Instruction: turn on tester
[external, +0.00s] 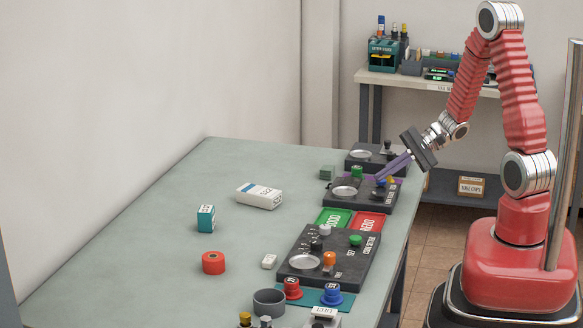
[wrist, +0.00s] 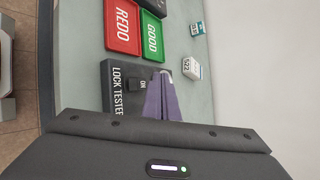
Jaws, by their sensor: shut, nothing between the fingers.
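The dark lock tester (wrist: 112,75) shows in the wrist view with white lettering and the word ON beside a small dark switch (wrist: 132,85). Its box (external: 343,205) is on the right side of the table in the external view, with a round pale dish, a green knob (external: 357,172) and a blue knob (external: 381,182). My gripper (external: 381,178) has purple fingers and is shut and empty. It reaches down over the tester's back right part, by the blue knob. In the wrist view the fingers (wrist: 161,77) hide part of the tester; contact cannot be told.
Green GOOD (external: 335,217) and red REDO (external: 368,221) trays lie in front of the tester. A larger tester (external: 318,275) stands nearer, and another dark box (external: 362,159) behind. A white box (external: 259,196), a teal box (external: 206,218) and a red roll (external: 213,263) lie left.

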